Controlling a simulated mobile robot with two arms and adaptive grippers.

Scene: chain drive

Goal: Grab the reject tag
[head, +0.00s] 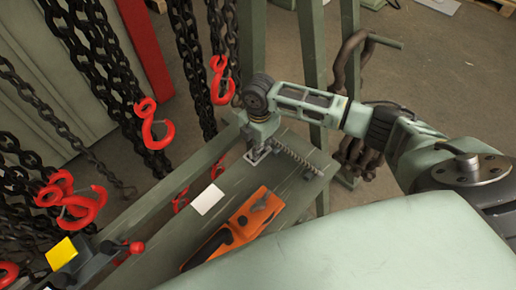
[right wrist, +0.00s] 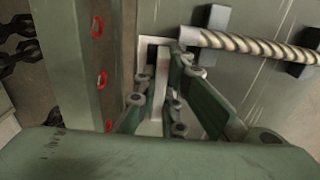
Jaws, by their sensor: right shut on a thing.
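My right gripper (head: 258,152) points down at the far end of the green bench top (head: 285,190). In the right wrist view its green fingers (right wrist: 168,95) are closed around a thin pale grey piece (right wrist: 160,85), at a pale square frame with a dark inside. I cannot tell for sure whether this piece is the reject tag. A white card (head: 207,199) lies flat on the bench, apart from the gripper. A yellow square (head: 62,253) sits on a grey device at the lower left. My left gripper is not in view.
A spiral-ribbed rod (head: 298,158) lies in black holders right beside the right gripper; it also shows in the right wrist view (right wrist: 250,45). An orange tool (head: 235,230) lies on the bench. Dark chains (head: 190,60) with red hooks (head: 157,122) hang at the left.

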